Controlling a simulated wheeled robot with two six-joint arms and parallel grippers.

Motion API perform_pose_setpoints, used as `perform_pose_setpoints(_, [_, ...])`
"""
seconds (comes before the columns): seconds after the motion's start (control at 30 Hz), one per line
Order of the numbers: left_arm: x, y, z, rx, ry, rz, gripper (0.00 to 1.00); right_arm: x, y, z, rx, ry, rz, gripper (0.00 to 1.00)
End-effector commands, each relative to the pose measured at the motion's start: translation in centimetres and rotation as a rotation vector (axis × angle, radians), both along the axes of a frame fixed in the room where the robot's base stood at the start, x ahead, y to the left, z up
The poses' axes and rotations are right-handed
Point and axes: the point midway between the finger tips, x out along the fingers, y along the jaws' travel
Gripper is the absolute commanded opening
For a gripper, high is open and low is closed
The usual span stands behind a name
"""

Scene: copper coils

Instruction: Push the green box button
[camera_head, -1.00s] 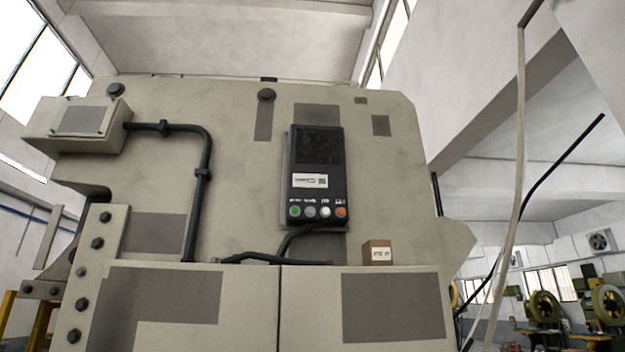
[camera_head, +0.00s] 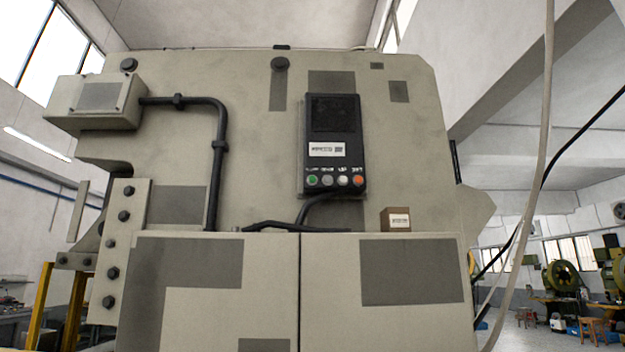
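The green button (camera_head: 312,180) is the leftmost of a row of small round buttons at the bottom of a black control box (camera_head: 334,116). Grey, white and orange buttons sit to its right. The box is mounted upright on the front of a large beige machine (camera_head: 260,150), a little right of the middle of the view. A white label (camera_head: 326,149) is above the buttons. Neither of my grippers shows in the head view.
A black cable runs from the box's underside to a ledge. A small brown box (camera_head: 395,219) stands on that ledge. A conduit (camera_head: 219,160) runs down the machine at left. Yellow posts (camera_head: 41,305) stand at lower left. Pale and black cables hang at right, before green machines (camera_head: 561,275).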

Motion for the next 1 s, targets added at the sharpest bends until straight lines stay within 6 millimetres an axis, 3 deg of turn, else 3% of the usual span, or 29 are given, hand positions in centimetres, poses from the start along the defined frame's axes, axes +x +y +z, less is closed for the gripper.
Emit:
perform_pose_setpoints(0.03, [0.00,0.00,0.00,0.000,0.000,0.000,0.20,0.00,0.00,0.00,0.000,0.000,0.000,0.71])
perform_pose_setpoints(0.1, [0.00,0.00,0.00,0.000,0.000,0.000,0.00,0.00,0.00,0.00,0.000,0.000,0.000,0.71])
perform_pose_setpoints(1.0, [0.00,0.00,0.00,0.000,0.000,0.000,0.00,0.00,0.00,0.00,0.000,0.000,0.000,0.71])
